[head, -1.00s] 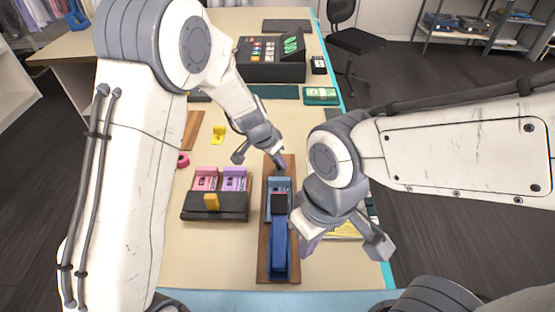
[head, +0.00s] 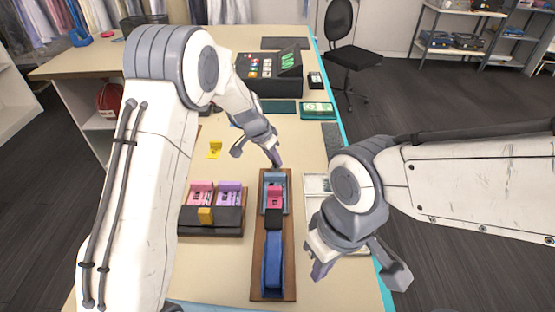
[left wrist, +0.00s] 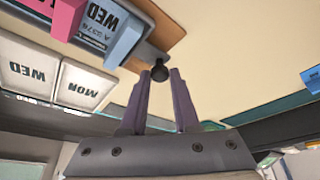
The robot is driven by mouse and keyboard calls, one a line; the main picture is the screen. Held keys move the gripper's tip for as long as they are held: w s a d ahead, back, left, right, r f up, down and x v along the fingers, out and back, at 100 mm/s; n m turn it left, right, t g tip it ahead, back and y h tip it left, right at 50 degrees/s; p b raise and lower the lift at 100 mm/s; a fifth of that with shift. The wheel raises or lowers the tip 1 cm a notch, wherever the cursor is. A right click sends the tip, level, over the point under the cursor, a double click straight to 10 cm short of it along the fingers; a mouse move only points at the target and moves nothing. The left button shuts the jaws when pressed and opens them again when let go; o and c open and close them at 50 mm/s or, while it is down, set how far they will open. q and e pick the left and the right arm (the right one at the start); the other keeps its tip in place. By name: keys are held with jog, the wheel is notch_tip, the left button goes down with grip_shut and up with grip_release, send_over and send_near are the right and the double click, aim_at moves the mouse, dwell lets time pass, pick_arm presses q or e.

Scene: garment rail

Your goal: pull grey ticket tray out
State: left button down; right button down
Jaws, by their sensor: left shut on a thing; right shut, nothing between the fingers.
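The blue-grey ticket tray (head: 286,192) lies on a long wooden board (head: 258,255), toward its far end. A pink ticket block (head: 275,197) shows in the tray, just beyond the black head of a blue stapler-like device (head: 273,260). My left gripper (head: 277,161) is at the board's far end. In the left wrist view its fingers (left wrist: 160,95) are shut on a black knob (left wrist: 159,72) at the tray's end, with the tray's blue wall (left wrist: 126,43) close by. My right gripper (head: 319,270) is shut and empty, right of the board.
A dark holder (head: 212,228) with pink and purple tickets stands left of the board. A pale tray (head: 317,183) is on the right, partly hidden by my right arm. A cash register (head: 262,80) and a green-topped box (head: 318,109) stand farther back.

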pick_arm(q)
jog(key=c, duration=0.7)
grip_release()
jog(key=shift+w, duration=0.3)
jog(key=shift+s, duration=0.1)
jog(key=b+v, duration=0.2)
jog(key=v, duration=0.8)
jog(key=shift+s+a+r, duration=0.1)
jog(key=shift+r, duration=0.15)
jog(key=s+d+r+g, duration=0.1)
jog(key=s+d, duration=0.3)
jog(key=s, duration=0.5)
jog(key=s+d+r+g, duration=0.1)
jog(key=s+d, duration=0.3)
jog(key=s, duration=0.5)
jog(key=shift+n+g+y, duration=0.4)
jog(key=shift+g+y, duration=0.3)
jog(key=shift+y, duration=0.2)
jog(key=s+a, duration=0.1)
jog(key=s, duration=0.4)
jog(key=s+a+f, duration=0.1)
jog(key=s, duration=0.5)
jog(key=s+a+f, duration=0.1)
jog(key=s, duration=0.5)
jog(key=shift+s+a+f, duration=0.1)
jog(key=shift+s+a, duration=0.05)
jog(key=shift+s, duration=0.05)
